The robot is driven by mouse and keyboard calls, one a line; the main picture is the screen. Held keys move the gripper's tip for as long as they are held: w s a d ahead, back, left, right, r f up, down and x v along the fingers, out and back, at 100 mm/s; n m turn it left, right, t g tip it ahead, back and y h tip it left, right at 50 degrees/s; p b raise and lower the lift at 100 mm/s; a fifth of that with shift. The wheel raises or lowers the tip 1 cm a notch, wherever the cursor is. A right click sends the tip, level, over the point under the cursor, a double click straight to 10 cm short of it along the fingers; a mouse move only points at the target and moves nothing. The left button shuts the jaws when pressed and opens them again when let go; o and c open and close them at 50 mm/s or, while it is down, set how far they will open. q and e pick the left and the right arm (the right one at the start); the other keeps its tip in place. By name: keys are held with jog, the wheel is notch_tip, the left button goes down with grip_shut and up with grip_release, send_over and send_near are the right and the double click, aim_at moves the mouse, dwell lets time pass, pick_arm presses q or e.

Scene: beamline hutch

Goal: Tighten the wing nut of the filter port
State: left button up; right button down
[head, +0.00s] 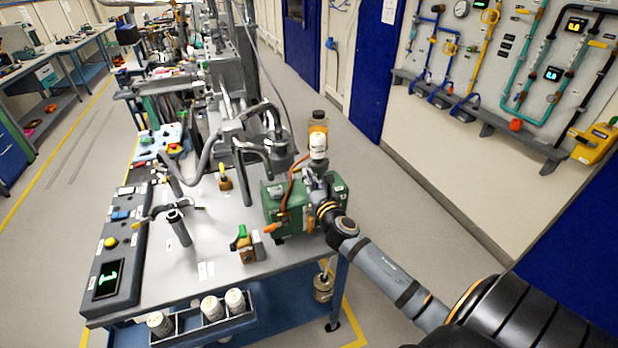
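A green pump-like box (288,206) stands at the right edge of the bench. A clear bottle-like part with amber contents (318,122) rises above its far right corner, with a white cylinder (318,146) under it. My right gripper (311,178) is at the top right of the green box, just below the white cylinder. Its fingers are small and partly blend with the fittings, so I cannot tell whether they are open or shut, or touching anything. I cannot make out the wing nut; it is too small or hidden by the gripper. My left gripper does not show.
The grey bench top (215,245) has bare room in front. A green-handled valve (241,240) stands near its front edge. Bent metal pipes and hoses (235,130) crowd the area behind. A control strip (115,255) lines the left edge. White jars (212,307) sit in a front tray.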

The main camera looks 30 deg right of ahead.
jog(key=shift+m, duration=0.3)
jog(key=m+b, duration=0.1)
jog(key=m, duration=0.4)
jog(key=shift+d+f, duration=0.1)
jog(key=m+b, duration=0.1)
jog(key=m, duration=0.4)
jog(key=shift+f+m+b, duration=0.1)
jog(key=shift+m+b, duration=0.2)
jog(key=shift+m, duration=0.1)
jog(key=m+b, duration=0.1)
jog(key=m, duration=0.2)
jog(key=m+b, duration=0.1)
jog(key=m, duration=0.2)
jog(key=shift+d+f, duration=0.1)
jog(key=shift+f, duration=0.1)
jog(key=m+b, duration=0.1)
jog(key=m, duration=0.5)
jog(key=shift+f+b, duration=0.1)
jog(key=shift+b, duration=0.25)
jog(key=shift+m, duration=0.4)
jog(key=c, duration=1.8)
grip_release()
jog(key=shift+c, duration=0.2)
jog(key=shift+s, duration=0.1)
